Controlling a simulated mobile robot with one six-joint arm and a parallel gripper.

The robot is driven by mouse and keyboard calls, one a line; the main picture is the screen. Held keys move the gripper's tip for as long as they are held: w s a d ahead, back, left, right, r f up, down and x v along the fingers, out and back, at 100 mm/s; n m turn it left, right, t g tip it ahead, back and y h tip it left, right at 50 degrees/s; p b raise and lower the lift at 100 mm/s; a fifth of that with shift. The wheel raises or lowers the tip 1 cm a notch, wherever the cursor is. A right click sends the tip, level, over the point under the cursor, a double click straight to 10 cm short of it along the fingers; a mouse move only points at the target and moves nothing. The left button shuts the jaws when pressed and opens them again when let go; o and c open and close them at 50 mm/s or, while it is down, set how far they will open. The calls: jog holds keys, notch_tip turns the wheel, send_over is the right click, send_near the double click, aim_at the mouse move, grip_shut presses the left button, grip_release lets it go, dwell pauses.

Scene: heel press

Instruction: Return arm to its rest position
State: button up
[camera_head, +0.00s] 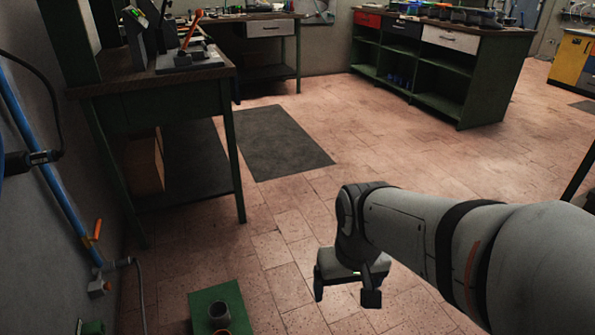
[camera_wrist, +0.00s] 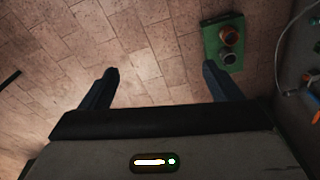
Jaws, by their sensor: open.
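My gripper (camera_head: 343,288) hangs above the tiled floor at the lower middle of the head view, at the end of my grey arm. In the wrist view my gripper (camera_wrist: 157,82) shows two dark fingers wide apart, with only floor tiles between them. It is open and empty. No object touches it.
A green board (camera_head: 243,305) with a grey cup-like part (camera_head: 219,314) lies left of my gripper; the board (camera_wrist: 211,45) also shows in the wrist view. A workbench (camera_head: 150,78) stands at the left, a green shelf unit (camera_head: 440,68) at the back. Open floor lies between.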

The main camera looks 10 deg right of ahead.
notch_tip(320, 180, up, 31)
jog(key=t+p, duration=0.1)
jog(key=p, duration=2.6)
jog(key=shift+s+d+f, duration=0.15)
jog(key=shift+s, duration=0.1)
